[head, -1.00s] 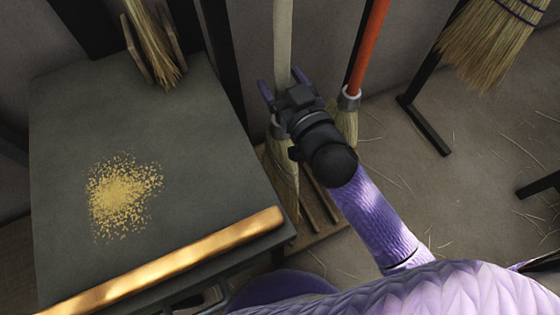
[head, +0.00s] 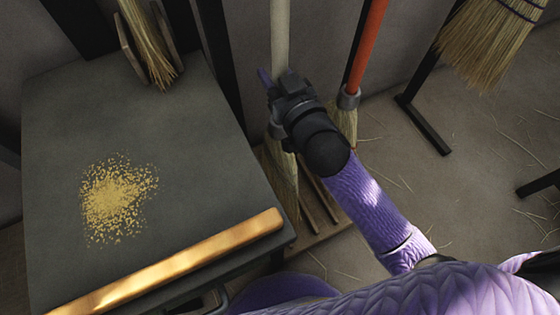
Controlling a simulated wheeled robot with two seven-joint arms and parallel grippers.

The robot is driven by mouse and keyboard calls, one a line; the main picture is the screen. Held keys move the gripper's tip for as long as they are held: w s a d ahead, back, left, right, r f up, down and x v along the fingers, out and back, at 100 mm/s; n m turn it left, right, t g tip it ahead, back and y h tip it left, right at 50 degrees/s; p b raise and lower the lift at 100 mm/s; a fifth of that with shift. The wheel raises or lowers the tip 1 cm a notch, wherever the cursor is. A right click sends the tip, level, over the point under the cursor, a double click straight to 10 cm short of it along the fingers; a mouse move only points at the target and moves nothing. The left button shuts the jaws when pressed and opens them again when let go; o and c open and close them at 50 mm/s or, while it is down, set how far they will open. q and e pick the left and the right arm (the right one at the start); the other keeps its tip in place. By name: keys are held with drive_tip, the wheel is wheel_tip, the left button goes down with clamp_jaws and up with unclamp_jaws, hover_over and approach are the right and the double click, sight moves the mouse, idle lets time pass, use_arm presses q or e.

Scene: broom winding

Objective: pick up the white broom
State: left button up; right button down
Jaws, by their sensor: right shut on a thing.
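The white broom (head: 280,35) stands upright, with its pale handle rising out of the top of the head view. Its straw bristles (head: 281,178) hang down over a wooden slatted stand on the floor. My right gripper (head: 277,82) is shut on the white handle just above the bristles. The gripper body hides part of the handle and the collar. My left gripper is not in view.
A broom with a red handle (head: 367,45) stands close to the right of the white one. A dark table (head: 180,130) with scattered straw bits (head: 115,200) and a wooden front edge (head: 180,262) is at left. A hanging broom (head: 490,45) is at upper right.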

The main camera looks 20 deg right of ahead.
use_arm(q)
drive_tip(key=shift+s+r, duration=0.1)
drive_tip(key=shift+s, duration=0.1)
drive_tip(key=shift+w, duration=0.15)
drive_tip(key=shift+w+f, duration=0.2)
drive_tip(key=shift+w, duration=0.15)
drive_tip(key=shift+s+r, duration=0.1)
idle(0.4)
